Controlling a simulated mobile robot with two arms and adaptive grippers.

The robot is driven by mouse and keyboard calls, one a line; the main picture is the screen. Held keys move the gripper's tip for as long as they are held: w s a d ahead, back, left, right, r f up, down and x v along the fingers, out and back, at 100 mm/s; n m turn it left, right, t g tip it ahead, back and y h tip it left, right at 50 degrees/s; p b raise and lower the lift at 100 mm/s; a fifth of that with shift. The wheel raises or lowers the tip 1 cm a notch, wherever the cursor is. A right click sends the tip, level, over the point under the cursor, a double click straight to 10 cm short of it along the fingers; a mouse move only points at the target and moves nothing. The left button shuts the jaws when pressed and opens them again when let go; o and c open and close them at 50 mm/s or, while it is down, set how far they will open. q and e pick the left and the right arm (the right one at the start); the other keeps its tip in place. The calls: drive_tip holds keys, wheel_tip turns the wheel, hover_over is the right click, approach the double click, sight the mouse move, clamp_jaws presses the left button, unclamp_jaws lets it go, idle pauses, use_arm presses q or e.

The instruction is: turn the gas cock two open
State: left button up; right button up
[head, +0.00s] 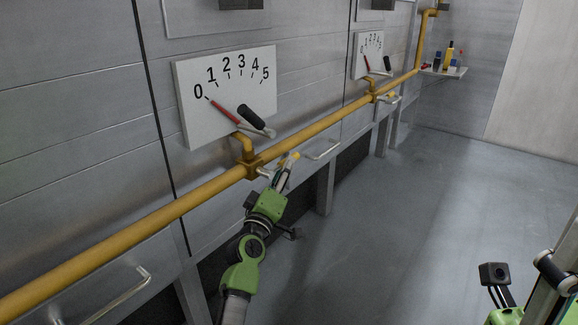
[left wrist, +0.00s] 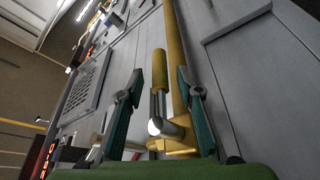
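A gas cock with a yellow handle (left wrist: 159,72) and silver body (left wrist: 161,118) sits by the yellow pipe (left wrist: 178,60) in the left wrist view. In the head view its yellow handle (head: 292,156) shows just past my left gripper (head: 284,172), below the near gauge panel. My left gripper (left wrist: 160,98) is open, with one finger on each side of the cock; I cannot tell whether either touches it. A second cock (head: 386,97) is farther along the pipe. No numbers mark the cocks. My right gripper's fingers are not seen.
The near gauge (head: 225,95) has its red needle at 0, with a black-handled lever (head: 252,117) beside it. A farther gauge (head: 369,53) hangs right. Metal handles (head: 321,150) stick out below the pipe. A shelf (head: 444,72) holds bottles. The floor (head: 430,210) is clear.

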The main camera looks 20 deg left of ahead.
use_arm(q)
drive_tip(key=shift+b+x, duration=0.65)
drive_tip(key=shift+x, duration=1.6)
clamp_jaws()
